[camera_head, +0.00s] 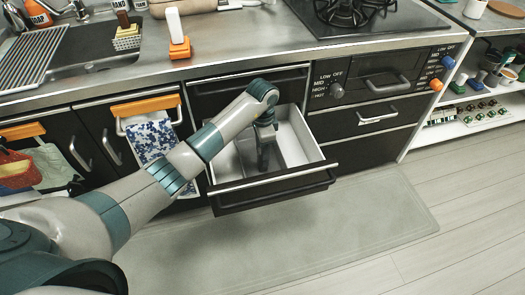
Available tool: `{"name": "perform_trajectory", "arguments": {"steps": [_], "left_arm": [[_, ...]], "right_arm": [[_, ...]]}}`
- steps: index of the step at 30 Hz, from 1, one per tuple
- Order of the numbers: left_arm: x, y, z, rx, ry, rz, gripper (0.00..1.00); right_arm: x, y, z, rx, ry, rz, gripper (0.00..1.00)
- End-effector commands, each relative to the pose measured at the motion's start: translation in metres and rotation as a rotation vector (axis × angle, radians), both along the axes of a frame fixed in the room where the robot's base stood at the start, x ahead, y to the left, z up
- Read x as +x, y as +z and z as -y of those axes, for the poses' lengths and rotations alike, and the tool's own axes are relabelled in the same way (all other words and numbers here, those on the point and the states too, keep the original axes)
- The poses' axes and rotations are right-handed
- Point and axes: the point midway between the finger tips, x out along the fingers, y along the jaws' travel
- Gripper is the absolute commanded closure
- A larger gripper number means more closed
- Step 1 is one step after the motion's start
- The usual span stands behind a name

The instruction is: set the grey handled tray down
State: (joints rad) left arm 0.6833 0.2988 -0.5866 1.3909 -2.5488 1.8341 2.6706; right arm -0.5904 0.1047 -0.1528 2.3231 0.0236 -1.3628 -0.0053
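My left arm comes in from the left and reaches over an open drawer (312,150). My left gripper (263,160) points down inside the drawer, and its dark fingers are too small and too much in line to tell whether they are open or shut. Light grey walls and a divider (287,145) show around the gripper. I cannot tell whether these belong to the grey handled tray or to the drawer. No handle shows clearly, and my arm hides the drawer's left part. My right gripper is not in view.
The drawer's dark front sticks out over a grey floor mat (370,215). The counter above holds a sink (85,50), a hob (345,12) and an orange-based white item (178,35). A patterned towel (152,140) hangs left of the drawer. Shelves (480,112) stand at right.

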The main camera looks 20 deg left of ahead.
Motion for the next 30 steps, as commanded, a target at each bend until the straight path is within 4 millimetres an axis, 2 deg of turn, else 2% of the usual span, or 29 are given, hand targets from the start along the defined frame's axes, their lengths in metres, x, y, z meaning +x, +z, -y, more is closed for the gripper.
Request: {"name": "perform_trajectory", "arguments": {"steps": [6, 11, 17, 24, 30], "left_arm": [[0.0, 0.003, 0.0, -0.001, 0.0, 0.001, 0.55], [0.001, 0.015, 0.0, 0.0, 0.0, 0.004, 0.55], [0.001, 0.043, 0.0, 0.0, -0.001, 0.004, 0.55], [0.001, 0.088, 0.0, 0.0, 0.0, 0.005, 0.55], [0.001, 0.115, -0.001, 0.001, 0.0, 0.004, 0.55]], "right_arm": [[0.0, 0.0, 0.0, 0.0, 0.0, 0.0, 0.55], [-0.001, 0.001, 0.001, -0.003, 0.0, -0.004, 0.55], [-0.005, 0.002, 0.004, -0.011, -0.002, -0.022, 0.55], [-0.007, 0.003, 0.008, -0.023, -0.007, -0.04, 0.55], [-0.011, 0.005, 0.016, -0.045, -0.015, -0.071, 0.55]]}}
